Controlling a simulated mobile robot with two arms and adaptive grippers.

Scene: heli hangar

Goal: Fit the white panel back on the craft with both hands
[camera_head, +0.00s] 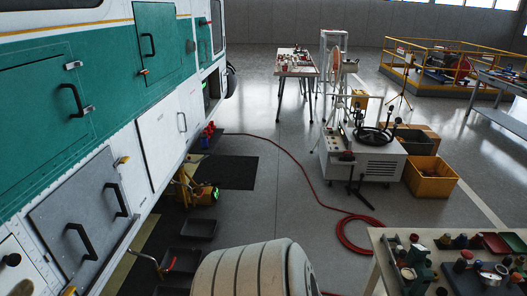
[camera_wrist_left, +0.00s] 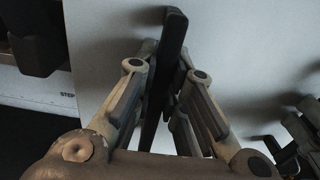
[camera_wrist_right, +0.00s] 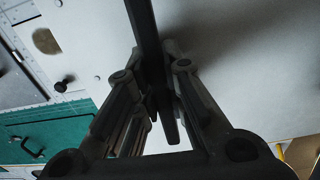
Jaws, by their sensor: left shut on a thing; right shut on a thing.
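The white panel fills much of the left wrist view (camera_wrist_left: 245,50) and the right wrist view (camera_wrist_right: 240,80). My left gripper (camera_wrist_left: 163,95) is shut on a black bar handle (camera_wrist_left: 174,28) standing off the panel. My right gripper (camera_wrist_right: 160,95) is shut on another black bar handle (camera_wrist_right: 143,22) on it. Neither gripper nor the held panel is clearly seen in the head view. The craft (camera_head: 105,75), teal above and white below, stands at the left. Teal craft side (camera_wrist_right: 55,130) shows past the panel's edge in the right wrist view. I cannot tell whether panel and craft touch.
A grey hatch (camera_head: 62,205) with two black handles is on the craft's lower side. Black trays (camera_head: 198,229), a yellow device (camera_head: 190,188) and a red hose (camera_head: 345,230) lie on the floor. A cluttered table (camera_head: 395,246) is at lower right.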

